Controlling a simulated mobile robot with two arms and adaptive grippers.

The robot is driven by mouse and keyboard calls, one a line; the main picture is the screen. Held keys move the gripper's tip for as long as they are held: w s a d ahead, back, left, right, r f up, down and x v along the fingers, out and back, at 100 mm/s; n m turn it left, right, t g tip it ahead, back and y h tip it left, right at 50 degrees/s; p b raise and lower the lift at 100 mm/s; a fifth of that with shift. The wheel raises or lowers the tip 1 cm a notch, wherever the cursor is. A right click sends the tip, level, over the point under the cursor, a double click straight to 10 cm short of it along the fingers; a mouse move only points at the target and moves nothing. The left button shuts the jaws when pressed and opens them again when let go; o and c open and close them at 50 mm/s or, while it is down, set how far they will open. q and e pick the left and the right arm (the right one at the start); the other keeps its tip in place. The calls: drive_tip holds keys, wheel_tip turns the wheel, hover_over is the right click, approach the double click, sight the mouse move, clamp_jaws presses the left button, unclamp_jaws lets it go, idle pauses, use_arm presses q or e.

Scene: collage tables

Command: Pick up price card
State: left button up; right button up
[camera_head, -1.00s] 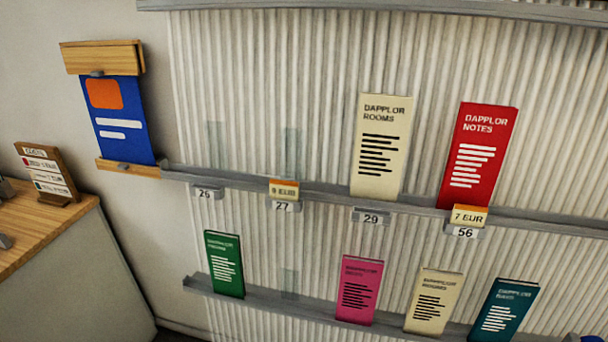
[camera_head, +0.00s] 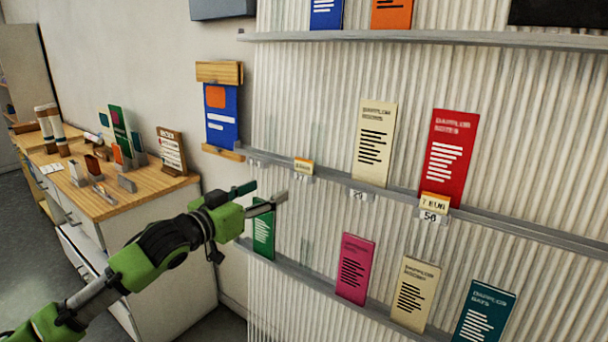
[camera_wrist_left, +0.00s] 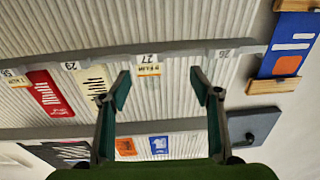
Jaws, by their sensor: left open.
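One small price card (camera_head: 304,165), white with an orange top, sits on the shelf rail at label 27. It also shows in the left wrist view (camera_wrist_left: 148,70), upside down. Another price card reading 7 EUR (camera_head: 435,201) sits at label 56, below the red leaflet; it appears at the wrist view's left edge (camera_wrist_left: 18,82). My left gripper (camera_head: 263,193) is open and empty, its fingertips left of and below the first card in the head view. In the left wrist view the card lies between and beyond the fingertips (camera_wrist_left: 160,82). My right gripper is out of view.
The shelf rail (camera_head: 520,228) crosses the corrugated wall. A cream leaflet (camera_head: 375,143) and a red leaflet (camera_head: 450,155) stand on it. A lower shelf holds green, pink, cream and teal leaflets. A wooden counter (camera_head: 150,199) with small stands is at left.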

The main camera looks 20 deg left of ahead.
use_arm(q)
wheel_tip(320, 180, up, 4)
drive_tip(key=s+d+h, duration=0.1)
drive_tip(key=d, duration=0.1)
drive_tip(key=p, duration=0.3)
approach(303, 162)
drive_tip(key=x, duration=0.4)
drive_tip(key=shift+w+d+f+m, duration=0.1)
drive_tip(key=shift+w+d+m, duration=0.2)
drive_tip(key=shift+w+m, duration=0.15)
drive_tip(key=shift+w+d+p, duration=0.15)
drive_tip(key=shift+w+p, duration=0.2)
drive_tip(key=shift+w, duration=0.1)
drive_tip(key=p+x, duration=0.1)
drive_tip(key=x, duration=0.2)
drive_tip(key=shift+w+p, duration=0.15)
drive_tip(key=shift+p, duration=0.15)
drive_tip(key=shift+w+d, duration=0.15)
drive_tip(key=shift+w, duration=0.3)
drive_tip(key=shift+c, duration=0.9)
drive_tip(key=c, duration=0.7)
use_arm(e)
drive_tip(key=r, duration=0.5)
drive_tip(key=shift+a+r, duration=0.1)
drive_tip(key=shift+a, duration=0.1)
